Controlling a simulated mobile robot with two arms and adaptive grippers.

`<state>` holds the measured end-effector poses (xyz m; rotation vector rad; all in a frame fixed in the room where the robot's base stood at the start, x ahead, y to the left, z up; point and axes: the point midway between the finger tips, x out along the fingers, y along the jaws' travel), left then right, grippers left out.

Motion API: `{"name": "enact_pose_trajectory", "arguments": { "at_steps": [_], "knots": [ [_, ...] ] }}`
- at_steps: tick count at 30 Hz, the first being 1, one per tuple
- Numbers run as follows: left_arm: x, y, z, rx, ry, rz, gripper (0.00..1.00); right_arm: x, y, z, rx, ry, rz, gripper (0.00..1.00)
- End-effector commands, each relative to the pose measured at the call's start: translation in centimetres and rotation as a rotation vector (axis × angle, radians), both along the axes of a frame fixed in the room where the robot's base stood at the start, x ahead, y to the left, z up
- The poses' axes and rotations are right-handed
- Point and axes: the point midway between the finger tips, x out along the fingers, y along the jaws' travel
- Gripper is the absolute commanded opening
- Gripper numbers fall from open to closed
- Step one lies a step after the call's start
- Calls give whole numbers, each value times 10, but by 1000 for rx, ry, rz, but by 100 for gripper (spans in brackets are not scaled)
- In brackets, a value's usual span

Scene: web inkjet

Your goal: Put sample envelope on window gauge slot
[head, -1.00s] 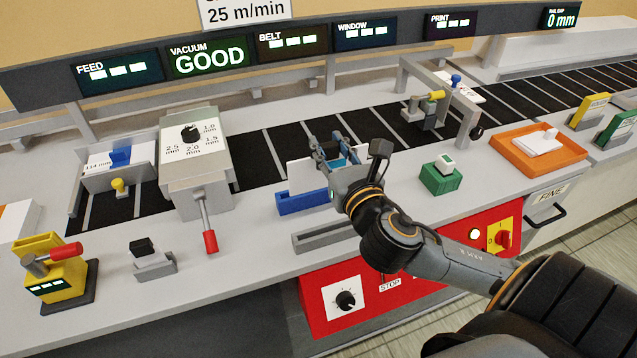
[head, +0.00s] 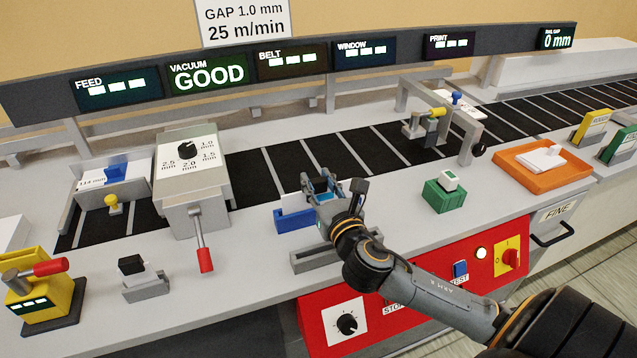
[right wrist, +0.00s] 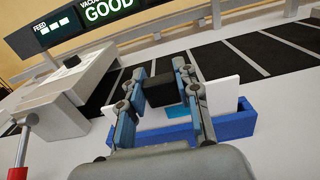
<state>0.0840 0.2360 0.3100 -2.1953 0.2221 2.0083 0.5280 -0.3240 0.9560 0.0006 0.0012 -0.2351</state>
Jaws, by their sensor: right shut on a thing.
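The sample envelope is a white upright panel (head: 292,203) with a light-blue patch. It also shows in the right wrist view (right wrist: 223,94), partly hidden by my fingers. My right gripper (head: 322,188) is shut on it around a dark block between the fingertips (right wrist: 163,92). The envelope's lower edge is hidden behind the front wall of a blue slotted holder (head: 295,221); it appears to be in or just over that slot. The blue holder also shows in the right wrist view (right wrist: 238,125). I cannot tell from a label whether it is the window gauge slot. My left gripper is not in view.
A grey slotted bar (head: 328,259) lies empty in front of the blue holder. A grey box with a red lever (head: 194,185) stands left. The dark belt runs behind.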

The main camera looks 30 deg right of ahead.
Motion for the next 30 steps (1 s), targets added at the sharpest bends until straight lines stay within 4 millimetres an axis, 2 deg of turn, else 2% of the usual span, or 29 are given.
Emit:
{"name": "enact_pose_trajectory", "arguments": {
  "at_steps": [5, 6, 9, 20, 26, 30],
  "knots": [
    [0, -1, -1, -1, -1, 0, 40, 0, 0, -3, -1, 0, -1, 1],
    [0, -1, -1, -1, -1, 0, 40, 0, 0, -3, -1, 0, -1, 36],
    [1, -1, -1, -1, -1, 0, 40, 0, 0, -2, -1, 0, -1, 55],
    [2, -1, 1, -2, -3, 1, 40, 0, 0, 2, 0, -1, 0, 55],
    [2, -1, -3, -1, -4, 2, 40, -27, 7, -2, 0, 3, 2, 55],
    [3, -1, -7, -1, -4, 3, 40, -57, 14, -2, 0, 4, 2, 55]
  ]
}}
